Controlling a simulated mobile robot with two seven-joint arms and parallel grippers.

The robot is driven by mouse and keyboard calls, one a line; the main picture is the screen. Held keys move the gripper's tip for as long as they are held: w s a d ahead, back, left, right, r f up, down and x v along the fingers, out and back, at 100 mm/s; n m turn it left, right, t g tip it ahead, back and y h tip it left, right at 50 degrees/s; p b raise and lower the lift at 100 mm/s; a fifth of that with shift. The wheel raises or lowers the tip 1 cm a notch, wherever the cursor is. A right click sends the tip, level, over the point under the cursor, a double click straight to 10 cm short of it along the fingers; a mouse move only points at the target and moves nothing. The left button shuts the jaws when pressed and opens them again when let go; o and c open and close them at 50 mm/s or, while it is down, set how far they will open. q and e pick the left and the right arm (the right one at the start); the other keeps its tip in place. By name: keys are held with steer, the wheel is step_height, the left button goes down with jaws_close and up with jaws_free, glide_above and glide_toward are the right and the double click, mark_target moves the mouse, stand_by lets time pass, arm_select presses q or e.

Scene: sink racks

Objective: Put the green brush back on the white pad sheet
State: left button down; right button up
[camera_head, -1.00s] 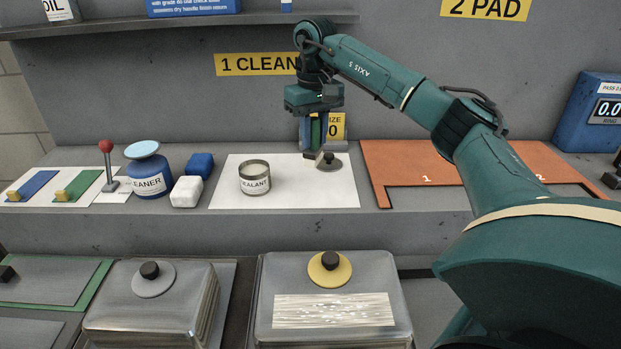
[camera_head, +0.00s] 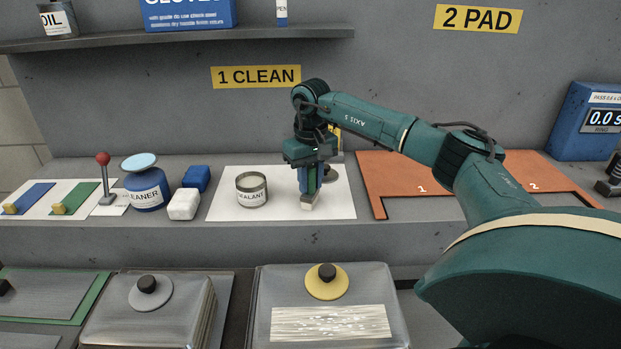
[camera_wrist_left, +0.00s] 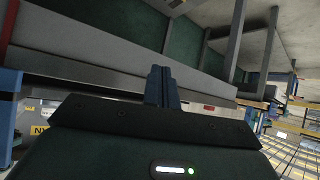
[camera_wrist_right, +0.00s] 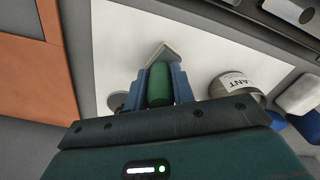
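My right gripper (camera_head: 310,192) points down over the white pad sheet (camera_head: 230,205), right of the sealant tin. It is shut on the green brush (camera_wrist_right: 159,84), whose green handle sits between the blue fingers in the right wrist view. The brush's pale lower end (camera_head: 309,204) points down at the sheet; I cannot tell whether it touches. The sheet also shows in the right wrist view (camera_wrist_right: 120,55). My left gripper (camera_wrist_left: 161,86) shows only in the left wrist view, its fingers together with nothing visible between them.
The sealant tin (camera_head: 252,190) stands on the sheet's left part. A grey disc with a dark knob (camera_head: 330,175) is just behind my right gripper. Orange pad (camera_head: 400,180) lies to the right; white (camera_head: 184,204) and blue (camera_head: 196,178) blocks lie left. The sheet's front right is bare.

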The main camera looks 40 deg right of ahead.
steer(key=o, duration=0.4)
steer(key=shift+o, duration=0.2)
step_height(320, 180, up, 12)
steer(key=shift+r+b, duration=0.15)
steer(key=shift+b, duration=0.45)
steer(key=shift+s, duration=0.1)
